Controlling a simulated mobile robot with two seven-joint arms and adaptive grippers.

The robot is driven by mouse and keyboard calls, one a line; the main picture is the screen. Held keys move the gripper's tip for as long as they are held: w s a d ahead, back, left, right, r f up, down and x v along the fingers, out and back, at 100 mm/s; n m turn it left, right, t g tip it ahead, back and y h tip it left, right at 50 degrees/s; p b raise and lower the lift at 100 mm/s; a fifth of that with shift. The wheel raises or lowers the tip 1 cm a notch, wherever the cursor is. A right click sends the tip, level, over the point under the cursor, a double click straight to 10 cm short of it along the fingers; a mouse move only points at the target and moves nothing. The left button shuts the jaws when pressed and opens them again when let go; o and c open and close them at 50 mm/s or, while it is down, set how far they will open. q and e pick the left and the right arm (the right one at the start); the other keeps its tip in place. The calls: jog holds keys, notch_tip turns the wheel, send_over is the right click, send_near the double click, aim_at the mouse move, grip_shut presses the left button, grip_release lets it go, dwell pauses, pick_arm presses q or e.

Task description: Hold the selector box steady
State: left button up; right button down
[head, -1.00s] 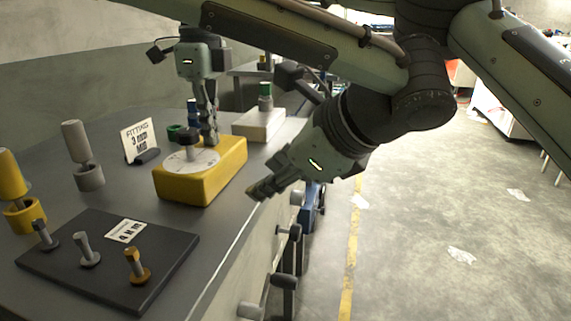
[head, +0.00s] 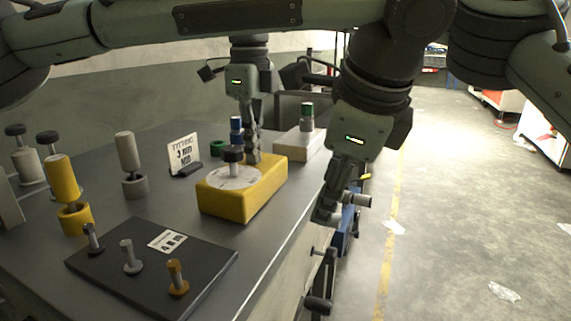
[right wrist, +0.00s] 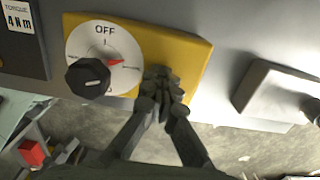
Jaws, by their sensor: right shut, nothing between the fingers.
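The yellow selector box (head: 264,190) stands on the bench. A white dial (head: 222,183) and black knob (head: 232,154) are on its top. My right gripper (head: 253,158) points down over the box's far part, behind the knob, its fingers shut and empty. In the right wrist view the shut fingertips (right wrist: 163,82) overlap the yellow box (right wrist: 178,48), right of the dial marked OFF (right wrist: 105,30). I cannot tell whether they touch it. My left gripper (head: 326,208) points down beside the bench's right edge, apart from the box; its finger opening is unclear.
A dark board (head: 110,262) with several bolts lies in front. A white block (head: 300,143) is behind the box. A sign card (head: 183,152), grey cylinder (head: 127,150) and yellow cylinder (head: 62,180) stand left. Handles (head: 318,303) project from the bench side; floor lies right.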

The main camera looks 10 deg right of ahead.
pick_arm(q)
jog(key=w+a+r+n+g+h, duration=0.1)
jog(key=w+a+r+n, duration=0.25)
jog(key=a+r, duration=0.45)
jog(key=w+a+r+n+h, duration=0.1)
jog(key=w+a+r+n, duration=0.2)
jog(key=w+a+r, duration=0.45)
jog(key=m+g+h, duration=0.3)
jog(key=g+h, duration=0.1)
jog(key=g, duration=0.1)
send_near(232, 148)
jog(key=shift+y, duration=0.3)
jog(key=x, duration=0.8)
jog(key=shift+d+f, duration=0.1)
jog(key=shift+d, duration=0.2)
jog(key=shift+s, duration=0.1)
jog(key=c, duration=1.2)
